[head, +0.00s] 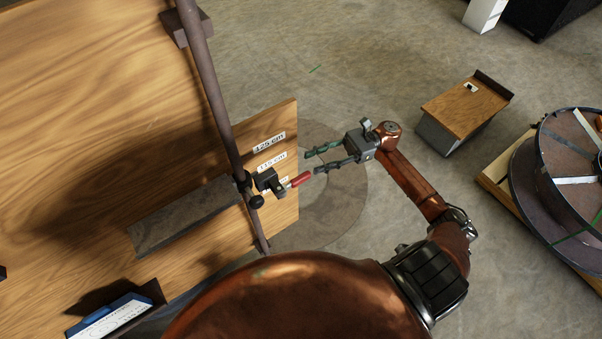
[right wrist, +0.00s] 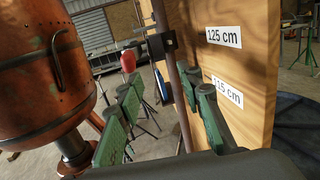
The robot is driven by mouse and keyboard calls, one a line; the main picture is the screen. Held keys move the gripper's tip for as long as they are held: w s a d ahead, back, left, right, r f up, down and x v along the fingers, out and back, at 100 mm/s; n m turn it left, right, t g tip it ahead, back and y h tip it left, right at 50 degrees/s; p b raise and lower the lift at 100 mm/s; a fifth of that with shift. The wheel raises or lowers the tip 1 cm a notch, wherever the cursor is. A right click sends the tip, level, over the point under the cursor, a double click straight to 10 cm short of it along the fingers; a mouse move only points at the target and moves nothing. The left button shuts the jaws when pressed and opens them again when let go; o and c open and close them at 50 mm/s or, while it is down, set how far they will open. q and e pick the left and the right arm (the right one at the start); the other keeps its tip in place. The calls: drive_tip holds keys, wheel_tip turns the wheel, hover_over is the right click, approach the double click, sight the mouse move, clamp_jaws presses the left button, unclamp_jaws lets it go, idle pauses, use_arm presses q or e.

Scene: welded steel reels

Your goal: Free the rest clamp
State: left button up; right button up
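The rest clamp (head: 268,181) is a dark block on a steel post (head: 228,130), with a red handle (head: 301,179) pointing right in the head view. My right gripper (head: 313,161) is open and empty, its fingertips close to the handle's free end. The lower fingertip looks nearest; I cannot tell whether it touches. In the right wrist view, the red handle (right wrist: 128,62) shows end-on above the left green finger, beside a dark block on the post (right wrist: 175,80). The right finger (right wrist: 212,112) stands by the wooden panel. My left gripper is not in view.
The wooden panel (head: 90,80) behind the post carries height labels, including 125 cm (head: 269,142) and 115 cm (head: 271,161). A grey ledge (head: 185,218) and a blue clipboard (head: 110,315) lie left. A small wood-topped box (head: 465,107) and steel reel (head: 535,200) stand right. Floor between is clear.

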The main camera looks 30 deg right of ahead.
sight(304, 175)
drive_tip(key=s+a+n+g+p, duration=0.1)
drive_tip(key=a, duration=0.1)
drive_tip(key=s+a+r+n+g+p, duration=0.1)
drive_tip(key=a, duration=0.2)
drive_tip(key=s+a+r+n+g+h+p, duration=0.1)
drive_tip(key=s+a, duration=0.1)
drive_tip(key=shift+a+r+n+p, duration=0.2)
drive_tip(key=shift+n+p, duration=0.15)
drive_tip(key=shift+n, duration=0.05)
drive_tip(key=shift+a+f, duration=0.15)
drive_tip(key=shift+a, duration=0.3)
use_arm(q)
drive_tip(key=r, duration=0.2)
drive_tip(key=s+r, duration=0.1)
drive_tip(key=r, duration=0.1)
drive_tip(key=shift+s, duration=0.1)
drive_tip(key=shift+s, duration=0.1)
use_arm(e)
clamp_jaws()
